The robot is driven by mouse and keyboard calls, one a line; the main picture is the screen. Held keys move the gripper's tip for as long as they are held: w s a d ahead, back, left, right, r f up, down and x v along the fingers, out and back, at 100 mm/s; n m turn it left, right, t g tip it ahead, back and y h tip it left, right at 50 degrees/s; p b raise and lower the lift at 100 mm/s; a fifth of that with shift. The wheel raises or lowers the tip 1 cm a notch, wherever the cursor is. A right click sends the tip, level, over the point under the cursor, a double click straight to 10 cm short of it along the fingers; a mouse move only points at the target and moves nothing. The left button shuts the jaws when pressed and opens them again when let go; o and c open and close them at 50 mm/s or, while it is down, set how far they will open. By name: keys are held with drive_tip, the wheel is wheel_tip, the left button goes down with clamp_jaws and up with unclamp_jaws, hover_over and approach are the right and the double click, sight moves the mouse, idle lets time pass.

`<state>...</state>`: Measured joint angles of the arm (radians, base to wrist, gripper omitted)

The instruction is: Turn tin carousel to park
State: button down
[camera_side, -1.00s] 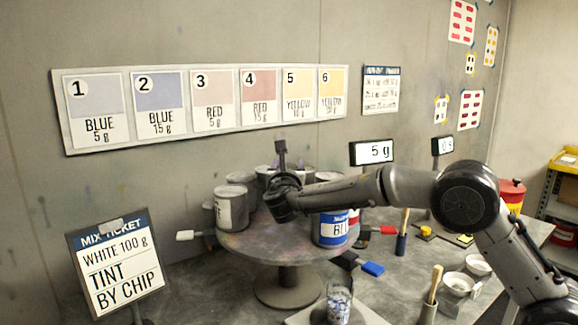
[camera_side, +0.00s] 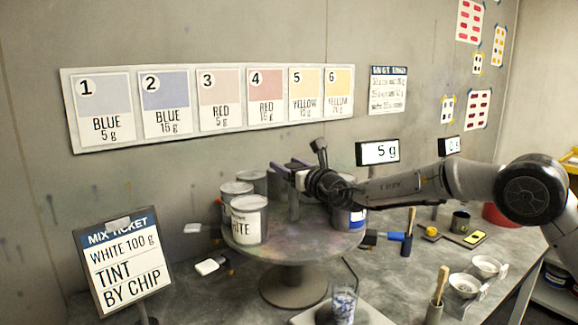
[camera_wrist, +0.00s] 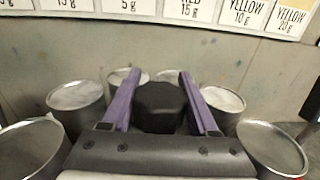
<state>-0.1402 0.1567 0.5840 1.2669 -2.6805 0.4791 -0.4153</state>
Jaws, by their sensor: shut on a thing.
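The tin carousel (camera_side: 292,250) is a round stained turntable on a pedestal, with several paint tins around its edge. A tin labelled white (camera_side: 249,222) stands at its front left. A tin with a blue label (camera_side: 350,217) stands at the right, partly hidden behind my arm. No park mark is readable.
The mix ticket board (camera_side: 120,262) stands at the left. A patterned glass (camera_side: 343,304) is in front of the carousel.

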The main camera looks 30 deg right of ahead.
drive_tip(key=shift+a+n+y, duration=0.1)
drive_tip(key=shift+n+y, duration=0.3)
drive_tip(key=shift+y, duration=0.2)
drive_tip(key=shift+c, duration=0.8)
unclamp_jaws()
drive_tip(key=s, duration=1.3)
drive_tip(key=shift+s, duration=0.4)
